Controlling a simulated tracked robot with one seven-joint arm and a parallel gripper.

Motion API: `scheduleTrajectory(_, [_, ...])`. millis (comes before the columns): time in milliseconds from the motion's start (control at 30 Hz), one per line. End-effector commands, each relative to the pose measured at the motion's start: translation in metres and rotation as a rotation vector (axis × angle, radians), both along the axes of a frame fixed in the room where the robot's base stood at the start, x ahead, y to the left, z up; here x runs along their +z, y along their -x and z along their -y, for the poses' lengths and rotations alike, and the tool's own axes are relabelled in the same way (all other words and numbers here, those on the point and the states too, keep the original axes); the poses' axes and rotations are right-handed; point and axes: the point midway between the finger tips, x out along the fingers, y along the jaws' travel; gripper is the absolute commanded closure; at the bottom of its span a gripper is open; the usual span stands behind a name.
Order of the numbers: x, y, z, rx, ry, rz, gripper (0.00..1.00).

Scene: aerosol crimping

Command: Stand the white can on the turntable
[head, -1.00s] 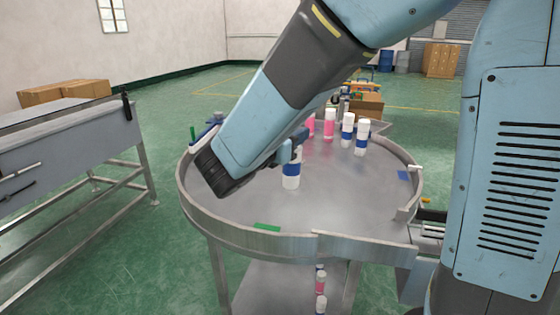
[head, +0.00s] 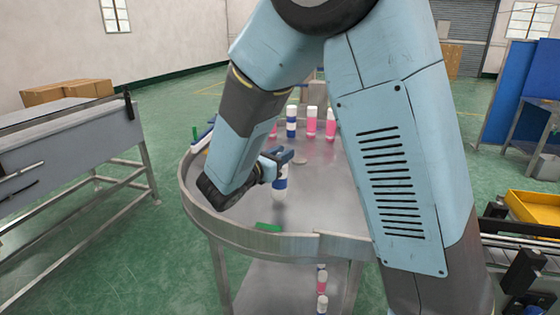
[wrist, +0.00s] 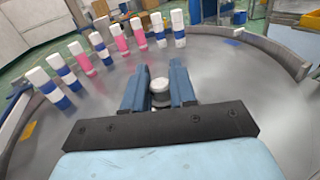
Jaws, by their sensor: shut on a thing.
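The white can with a blue band (head: 280,186) is upright over the front-left part of the round grey turntable (head: 318,200). My gripper (head: 277,160) is shut on its upper part. In the wrist view the can's white top (wrist: 159,86) shows between the two blue fingers (wrist: 160,92); the rest of it is hidden below them. I cannot tell whether the can's base touches the surface.
Several other cans, white-and-blue (head: 291,122) and pink (head: 311,122), stand in an arc along the back of the turntable. A raised rim (head: 255,236) surrounds it, with a green mark (head: 269,227) near the front. The surface around the held can is clear.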

Motion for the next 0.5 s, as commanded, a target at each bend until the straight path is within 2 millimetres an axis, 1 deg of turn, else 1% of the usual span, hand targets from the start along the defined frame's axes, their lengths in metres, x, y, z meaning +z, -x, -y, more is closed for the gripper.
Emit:
scheduleTrajectory(33, [-0.0081, 0.0002, -0.0001, 0.000, 0.003, -0.003, 1.00])
scheduleTrajectory(100, [-0.0152, 0.0004, -0.0001, 0.001, 0.002, -0.002, 1.00])
scheduleTrajectory(333, [-0.0174, 0.0005, 0.0001, 0.001, 0.000, 0.000, 1.00])
scheduleTrajectory(367, [-0.0174, 0.0006, 0.0000, 0.001, 0.000, 0.000, 0.71])
scheduleTrajectory(500, [-0.0173, 0.0006, 0.0000, 0.001, 0.000, 0.000, 0.58])
